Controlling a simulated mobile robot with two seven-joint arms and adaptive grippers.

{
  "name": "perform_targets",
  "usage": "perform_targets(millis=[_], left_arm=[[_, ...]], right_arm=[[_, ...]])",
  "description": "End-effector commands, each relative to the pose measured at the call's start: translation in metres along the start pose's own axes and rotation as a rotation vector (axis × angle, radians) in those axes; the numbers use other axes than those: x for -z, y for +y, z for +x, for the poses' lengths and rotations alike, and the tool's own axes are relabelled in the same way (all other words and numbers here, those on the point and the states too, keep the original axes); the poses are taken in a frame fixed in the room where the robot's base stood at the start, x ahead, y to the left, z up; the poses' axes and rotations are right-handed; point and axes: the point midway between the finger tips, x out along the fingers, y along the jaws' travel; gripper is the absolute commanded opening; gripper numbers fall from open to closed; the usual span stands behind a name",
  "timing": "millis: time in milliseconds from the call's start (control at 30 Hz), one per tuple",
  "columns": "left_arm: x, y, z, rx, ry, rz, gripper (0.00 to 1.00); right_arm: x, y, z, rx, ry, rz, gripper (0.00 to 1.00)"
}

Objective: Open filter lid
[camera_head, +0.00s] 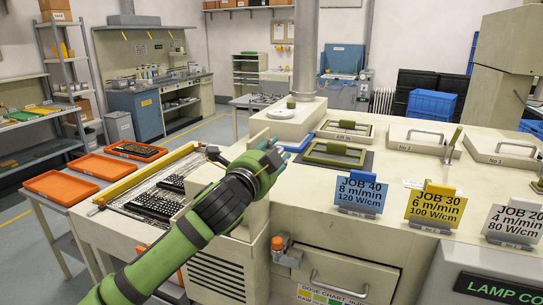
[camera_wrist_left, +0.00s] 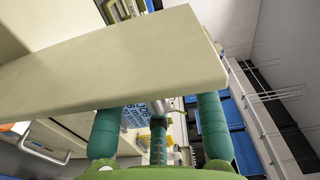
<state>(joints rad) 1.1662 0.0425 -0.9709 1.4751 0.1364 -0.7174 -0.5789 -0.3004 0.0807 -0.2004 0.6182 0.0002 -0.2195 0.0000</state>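My left gripper (camera_head: 284,150) reaches over the cream machine from the left. No part is labelled as the filter lid. Flat lids with handles, one (camera_head: 418,137) and another (camera_head: 503,149), lie shut on the machine top. Olive frames with handles (camera_head: 335,153) sit nearer the gripper, the closest partly beside it. My right gripper is not seen.
Blue (camera_head: 361,193), yellow (camera_head: 436,203) and white (camera_head: 514,222) job signs stand along the machine's front edge. A post (camera_head: 305,50) rises behind the gripper. An upright olive lever (camera_head: 453,146) stands between the lids.

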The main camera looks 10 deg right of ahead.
Motion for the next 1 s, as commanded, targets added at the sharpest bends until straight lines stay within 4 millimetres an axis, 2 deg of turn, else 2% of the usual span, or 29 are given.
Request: perform_targets(millis=[167,267,700,833,1000], left_arm=[[0.000,0.001,-0.009,0.000,0.001,-0.001,0.37],[0.000,0.000,-0.022,0.001,0.001,0.000,0.37],[0.000,0.000,-0.099,0.001,0.001,0.000,0.37],[0.000,0.000,-0.113,0.000,0.000,0.000,0.37],[0.000,0.000,-0.120,0.000,-0.001,0.000,0.37]], right_arm=[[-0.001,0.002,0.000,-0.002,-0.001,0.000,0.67],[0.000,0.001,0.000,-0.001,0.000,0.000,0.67],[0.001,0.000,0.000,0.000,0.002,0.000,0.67],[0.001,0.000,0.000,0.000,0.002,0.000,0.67],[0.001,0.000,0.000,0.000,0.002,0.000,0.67]])
